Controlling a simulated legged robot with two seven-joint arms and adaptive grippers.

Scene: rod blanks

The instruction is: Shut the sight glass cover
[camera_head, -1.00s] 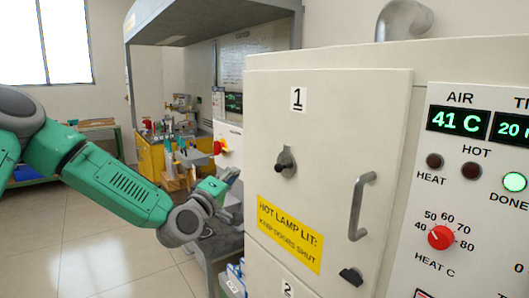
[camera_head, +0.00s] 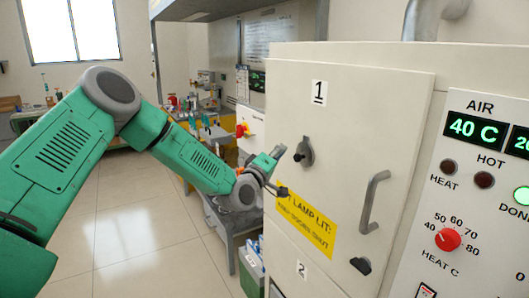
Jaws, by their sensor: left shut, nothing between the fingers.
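The sight glass cover (camera_head: 304,154) is a small dark grey teardrop-shaped piece with a round knob. It sits on the upper left part of the cream door marked 1 (camera_head: 360,110). I cannot tell whether any glass shows behind it. My left gripper (camera_head: 283,191) is shut and empty, in front of the door's left edge, a little below and left of the cover. It overlaps the start of the yellow label (camera_head: 310,222) in the view and looks apart from the cover. My right gripper is not in view.
A grey bar handle (camera_head: 372,203) and a black latch (camera_head: 361,265) stand out from the door's right side. The control panel (camera_head: 470,200), with a red knob (camera_head: 448,239), is at the right. A cluttered bench (camera_head: 228,215) stands behind my left arm; floor is clear at left.

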